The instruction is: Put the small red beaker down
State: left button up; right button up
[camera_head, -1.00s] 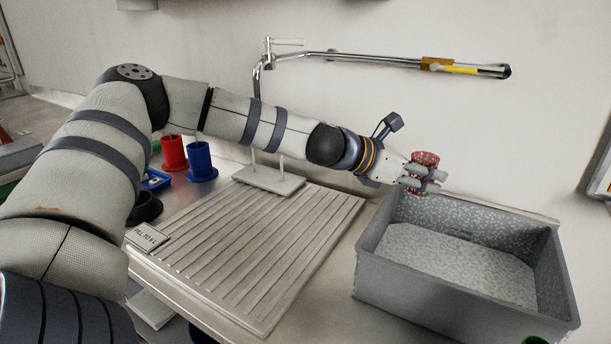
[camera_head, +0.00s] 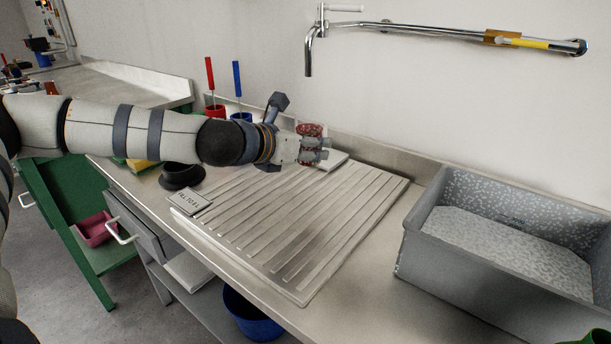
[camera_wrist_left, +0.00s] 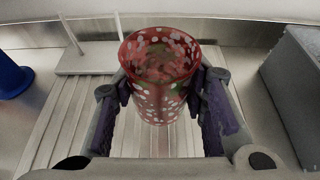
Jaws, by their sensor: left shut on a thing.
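The small red beaker (camera_head: 309,130) is red with pale spots. My left gripper (camera_head: 314,150) is shut on it and holds it upright over the far part of the ribbed drainboard. In the left wrist view the beaker (camera_wrist_left: 160,80) sits between the two fingers of the gripper (camera_wrist_left: 160,100), its mouth facing the camera. The ribbed board (camera_head: 290,225) shows below it; I cannot tell the exact height of the beaker above it. My right gripper is not in view.
A grey speckled basin (camera_head: 490,260) stands at the right. A tap (camera_head: 312,50) hangs over the board's back. A label (camera_head: 195,202) and black dish (camera_head: 181,176) lie at its left; red (camera_head: 214,110) and blue (camera_head: 240,115) holders stand behind. The board's front is clear.

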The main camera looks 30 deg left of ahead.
pick_arm(q)
jog(key=b, duration=0.2)
send_over(308, 184)
jog(key=f, duration=0.6)
jog(key=shift+s+d+f, duration=0.15)
jog(key=shift+s+f, duration=0.05)
jog(key=f+b, duration=0.1)
jog(key=f, duration=0.2)
jog(key=shift+w+f+b, duration=0.2)
jog(key=shift+b, duration=0.1)
jog(key=shift+r, duration=0.25)
jog(key=shift+f, duration=0.3)
jog(key=o, duration=1.3)
jog(key=shift+r, duration=0.1)
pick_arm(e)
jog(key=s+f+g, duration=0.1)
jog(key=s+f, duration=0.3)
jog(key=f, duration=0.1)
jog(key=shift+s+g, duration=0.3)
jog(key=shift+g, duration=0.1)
